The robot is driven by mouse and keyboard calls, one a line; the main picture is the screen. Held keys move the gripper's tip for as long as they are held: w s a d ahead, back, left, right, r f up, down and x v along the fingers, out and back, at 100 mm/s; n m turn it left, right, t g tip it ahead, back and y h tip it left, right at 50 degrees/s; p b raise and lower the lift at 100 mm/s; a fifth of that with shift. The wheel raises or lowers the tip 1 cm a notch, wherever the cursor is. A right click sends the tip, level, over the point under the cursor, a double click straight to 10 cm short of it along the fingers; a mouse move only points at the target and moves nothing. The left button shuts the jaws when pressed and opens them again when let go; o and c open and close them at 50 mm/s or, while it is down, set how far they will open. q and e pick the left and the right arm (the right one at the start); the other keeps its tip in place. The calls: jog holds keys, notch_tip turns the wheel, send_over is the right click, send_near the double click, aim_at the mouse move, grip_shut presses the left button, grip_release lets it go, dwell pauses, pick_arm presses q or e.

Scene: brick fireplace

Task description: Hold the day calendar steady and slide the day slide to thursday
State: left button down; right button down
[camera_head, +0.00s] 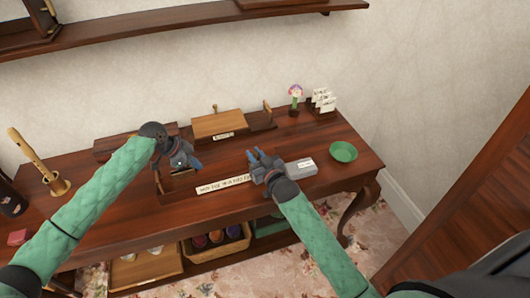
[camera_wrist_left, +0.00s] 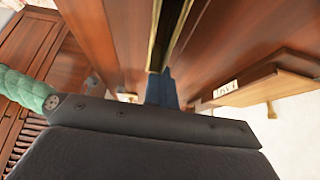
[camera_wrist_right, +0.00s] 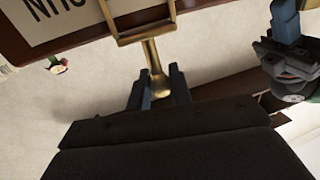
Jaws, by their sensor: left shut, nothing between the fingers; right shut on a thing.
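The day calendar (camera_head: 224,185) is a wooden board with a pale strip of day names, at the table's front edge in the head view. In the right wrist view its lettered strip (camera_wrist_right: 58,12) shows upside down and cut off. The day slide (camera_wrist_right: 150,48) is a brass frame with a stem and knob. My right gripper (camera_wrist_right: 160,82) is shut on the knob, one finger on each side. My left gripper (camera_head: 193,163) is shut and empty near the calendar's left end. In the left wrist view its blue fingertips (camera_wrist_left: 162,85) are close to dark, brass-edged wood; contact is unclear.
A wooden table (camera_head: 350,135) bears a green bowl (camera_head: 343,151), a grey box (camera_head: 301,168), a flower vase (camera_head: 295,98) and a ship model (camera_head: 322,101). A wooden desk stand (camera_head: 219,123) is behind the grippers. A wooden flute (camera_head: 32,155) stands at left. A shelf (camera_head: 150,30) hangs above.

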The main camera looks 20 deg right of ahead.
pick_arm(q)
jog(key=shift+s+a+f, duration=0.1)
jog(key=shift+s+f, duration=0.05)
jog(key=shift+f, duration=0.3)
pick_arm(e)
jog(key=a, duration=0.7)
jog(key=shift+s+a+f, duration=0.1)
jog(key=shift+a, duration=0.2)
jog(key=c, duration=1.3)
grip_release()
jog(key=v, duration=1.2)
pick_arm(q)
jog(key=shift+r, duration=0.15)
pick_arm(e)
jog(key=shift+s, duration=0.1)
